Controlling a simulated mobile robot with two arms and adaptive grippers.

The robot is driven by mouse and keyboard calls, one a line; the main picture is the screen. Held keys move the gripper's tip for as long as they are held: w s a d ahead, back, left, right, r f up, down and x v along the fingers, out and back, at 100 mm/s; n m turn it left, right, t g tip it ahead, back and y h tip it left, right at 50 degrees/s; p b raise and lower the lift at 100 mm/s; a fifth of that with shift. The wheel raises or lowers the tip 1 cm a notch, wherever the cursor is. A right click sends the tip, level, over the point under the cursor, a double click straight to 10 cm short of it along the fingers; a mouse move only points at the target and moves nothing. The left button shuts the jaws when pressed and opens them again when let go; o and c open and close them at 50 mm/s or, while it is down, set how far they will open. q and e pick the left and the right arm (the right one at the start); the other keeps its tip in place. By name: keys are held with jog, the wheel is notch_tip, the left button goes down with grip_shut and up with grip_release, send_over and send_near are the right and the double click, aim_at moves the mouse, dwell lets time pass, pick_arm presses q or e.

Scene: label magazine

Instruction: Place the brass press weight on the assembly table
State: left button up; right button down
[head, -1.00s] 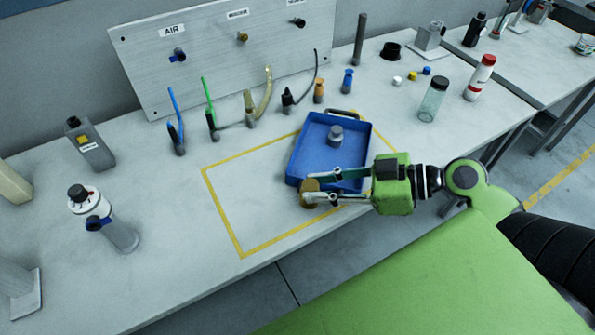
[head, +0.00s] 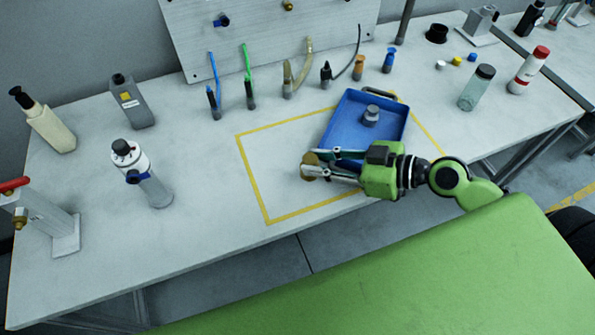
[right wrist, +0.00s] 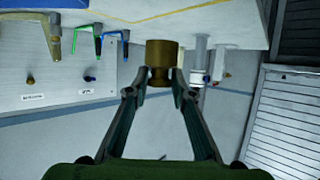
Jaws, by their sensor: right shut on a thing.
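The brass press weight (head: 310,160) is held between the fingertips of my right gripper (head: 316,166), just left of the blue tray's near corner. It also shows in the right wrist view (right wrist: 162,62) as a brass cylinder between both fingers, close to the table surface. I cannot tell whether its base touches the table. The assembly table (head: 200,190) is pale, with a yellow taped rectangle (head: 253,180) around this area. The weight is inside that outline. My left gripper is not in view.
The blue tray (head: 338,155) holds a grey weight (head: 371,115). Several hoses and small tools stand behind the outline. A white-topped grey canister (head: 150,185) and a red-handled device (head: 60,232) stand at left. The outline's left part is clear.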

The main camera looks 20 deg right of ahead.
jog(key=w+a+f, duration=0.1)
jog(key=f, duration=0.1)
jog(key=w+a+f, duration=0.1)
jog(key=f, duration=0.1)
jog(key=w+a+f+p, duration=0.1)
jog(key=shift+w+a+f, duration=0.35)
jog(key=shift+w+f, duration=0.05)
notch_tip(320, 180, down, 3)
jog(key=shift+r+p, duration=0.1)
jog(key=shift+p, duration=0.2)
jog(key=shift+f, duration=0.2)
jog(key=shift+f, duration=0.2)
jog(key=c, duration=1.8)
grip_release()
jog(key=shift+o, duration=0.2)
jog(key=shift+r, duration=0.1)
